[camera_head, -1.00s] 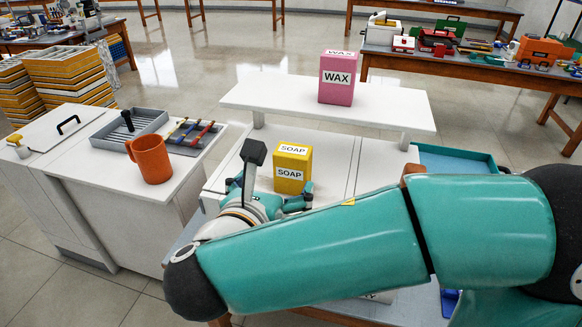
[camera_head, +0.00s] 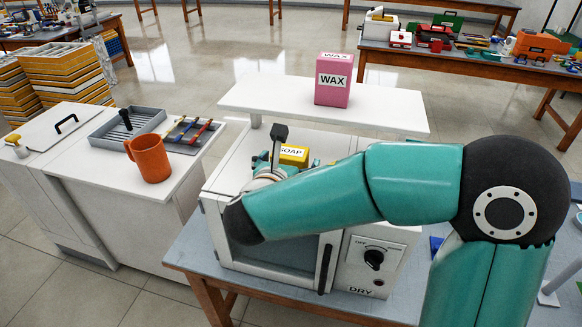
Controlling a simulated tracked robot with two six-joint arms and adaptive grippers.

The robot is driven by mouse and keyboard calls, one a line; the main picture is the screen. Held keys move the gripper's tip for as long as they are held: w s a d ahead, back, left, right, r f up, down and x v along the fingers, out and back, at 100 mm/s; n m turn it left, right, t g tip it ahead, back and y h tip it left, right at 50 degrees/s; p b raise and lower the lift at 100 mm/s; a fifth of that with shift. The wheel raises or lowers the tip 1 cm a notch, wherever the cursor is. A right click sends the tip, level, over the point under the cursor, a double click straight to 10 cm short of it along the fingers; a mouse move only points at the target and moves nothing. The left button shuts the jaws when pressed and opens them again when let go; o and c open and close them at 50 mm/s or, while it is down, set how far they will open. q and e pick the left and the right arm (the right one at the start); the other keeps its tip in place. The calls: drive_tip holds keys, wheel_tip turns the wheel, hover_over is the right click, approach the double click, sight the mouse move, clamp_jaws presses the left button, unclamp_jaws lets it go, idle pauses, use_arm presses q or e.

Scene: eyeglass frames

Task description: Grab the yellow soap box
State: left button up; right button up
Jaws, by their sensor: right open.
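The yellow soap box (camera_head: 289,156) stands on the white top of the drying cabinet (camera_head: 232,165), under the raised shelf's front. Its labelled top shows, while most of its front face is hidden behind my right arm and hand. My right gripper (camera_head: 286,165) is open at the box, with its teal fingers showing at the box's left and right sides. I cannot tell whether the fingers touch it. My left gripper is not in view.
A pink wax box (camera_head: 333,79) stands on the white raised shelf (camera_head: 390,106) behind the soap. On the left counter are an orange mug (camera_head: 149,158), a grey tray (camera_head: 98,139) and a mat with several tools (camera_head: 190,134). The cabinet's dial (camera_head: 374,259) is at front right.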

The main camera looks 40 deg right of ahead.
drive_tip(key=c, duration=1.3)
drive_tip(key=shift+r, duration=0.1)
wheel_tip(320, 180, up, 20)
drive_tip(key=p, duration=0.1)
